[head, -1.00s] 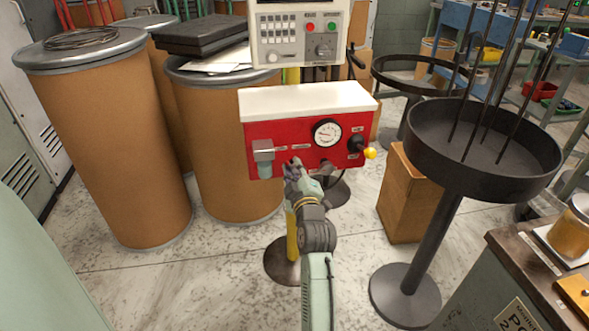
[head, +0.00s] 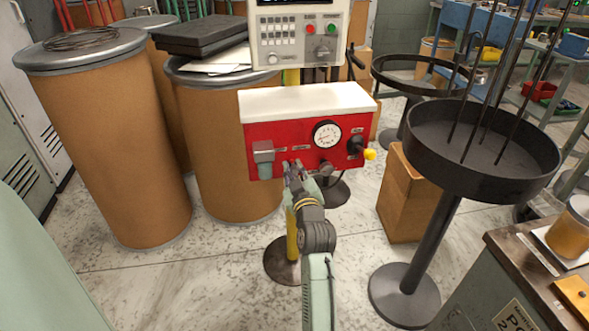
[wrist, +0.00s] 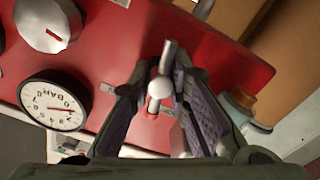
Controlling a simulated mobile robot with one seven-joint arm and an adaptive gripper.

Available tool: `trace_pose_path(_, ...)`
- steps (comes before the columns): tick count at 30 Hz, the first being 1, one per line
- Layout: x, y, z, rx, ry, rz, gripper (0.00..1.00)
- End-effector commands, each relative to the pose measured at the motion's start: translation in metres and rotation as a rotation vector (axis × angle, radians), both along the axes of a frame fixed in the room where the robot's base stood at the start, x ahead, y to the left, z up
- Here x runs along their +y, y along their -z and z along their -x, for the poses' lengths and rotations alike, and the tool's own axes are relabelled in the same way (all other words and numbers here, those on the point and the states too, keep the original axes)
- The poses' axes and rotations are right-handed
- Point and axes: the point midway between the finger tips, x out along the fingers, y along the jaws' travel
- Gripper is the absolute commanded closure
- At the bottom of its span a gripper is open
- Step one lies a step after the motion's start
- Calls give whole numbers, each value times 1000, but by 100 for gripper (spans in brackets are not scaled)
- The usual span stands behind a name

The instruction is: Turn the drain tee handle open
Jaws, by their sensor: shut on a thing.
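The drain tee handle (wrist: 161,88), a pale metal bar with a rounded hub and a little red below it, is in the middle of the wrist view. It stands out from the red panel (wrist: 225,62). My gripper (wrist: 164,76) has its two purple-padded fingers on either side of the handle and is shut on it near the fingertips. In the head view, my gripper (head: 292,167) is at the lower edge of the red panel (head: 290,133), and the handle is too small and covered to make out there.
Fibre drums (head: 105,150) stand left; a round black stand (head: 430,240) stands right.

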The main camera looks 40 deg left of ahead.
Motion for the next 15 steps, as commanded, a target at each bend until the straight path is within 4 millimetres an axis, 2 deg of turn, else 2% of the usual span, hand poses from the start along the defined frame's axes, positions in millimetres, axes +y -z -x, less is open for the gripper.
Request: trace_pose_path(15,-2,4,-1,152,3,-118,100)
